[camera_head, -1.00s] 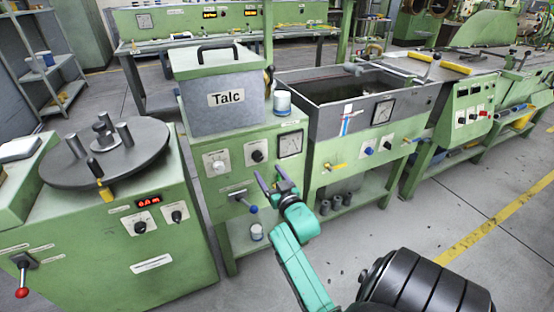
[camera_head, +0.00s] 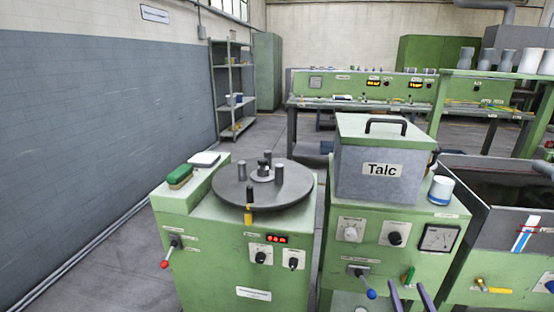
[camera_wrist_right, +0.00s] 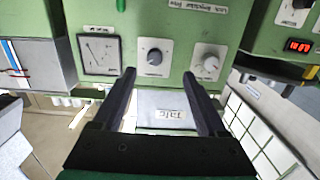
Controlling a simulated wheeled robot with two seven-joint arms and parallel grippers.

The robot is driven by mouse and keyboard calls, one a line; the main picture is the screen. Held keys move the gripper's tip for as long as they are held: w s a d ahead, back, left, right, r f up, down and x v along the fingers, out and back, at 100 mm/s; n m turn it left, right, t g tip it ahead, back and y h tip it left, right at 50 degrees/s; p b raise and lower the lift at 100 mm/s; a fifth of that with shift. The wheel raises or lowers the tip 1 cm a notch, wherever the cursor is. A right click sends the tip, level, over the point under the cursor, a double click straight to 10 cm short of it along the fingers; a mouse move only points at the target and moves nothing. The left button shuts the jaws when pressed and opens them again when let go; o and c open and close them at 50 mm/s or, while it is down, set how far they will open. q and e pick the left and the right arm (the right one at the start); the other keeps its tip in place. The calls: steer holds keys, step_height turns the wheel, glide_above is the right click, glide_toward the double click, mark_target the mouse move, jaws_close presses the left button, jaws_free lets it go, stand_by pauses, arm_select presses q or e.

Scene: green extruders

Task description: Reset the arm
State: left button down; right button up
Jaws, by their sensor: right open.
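My right gripper (camera_head: 411,297) shows at the bottom edge of the head view, only its two purple-grey fingers in sight. It is in front of the green Talc machine (camera_head: 345,268), below the gauge. In the right wrist view the two dark fingers (camera_wrist_right: 173,92) are spread apart with nothing between them. Beyond them are the machine's gauge (camera_wrist_right: 99,54) and knobs (camera_wrist_right: 154,57). The rest of my right arm is out of the head view. My left gripper is in neither view.
A green machine with a round dark turntable (camera_head: 235,195) stands left of the Talc box (camera_head: 372,185). A white and blue cup (camera_head: 441,189) stands on the Talc machine's top. An open trough (camera_head: 500,195) is at the right. Grey floor is clear at the left.

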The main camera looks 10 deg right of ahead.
steer(key=s+a+f+n+g+y+p, duration=0.1)
steer(key=a+f+g+y+p, duration=0.2)
steer(key=f, duration=0.6)
steer(key=s+a+f+n+g+y+p, duration=0.15)
steer(key=a+f, duration=0.35)
steer(key=f, duration=0.5)
steer(key=s+a+f+n+g+p, duration=0.15)
steer(key=s+a+f+g, duration=0.35)
steer(key=s+f, duration=0.55)
steer(key=s+f+n+g+p, duration=0.1)
steer(key=s+f+g, duration=0.2)
steer(key=s, duration=0.7)
steer(key=s+f+n+g+p, duration=0.1)
steer(key=s+f+g, duration=0.2)
steer(key=s, duration=0.7)
step_height(320, 180, down, 2)
steer(key=shift+d+f+y, duration=0.1)
steer(key=shift+d+y, duration=0.15)
steer(key=shift+y, duration=0.2)
steer(key=shift+s, duration=0.1)
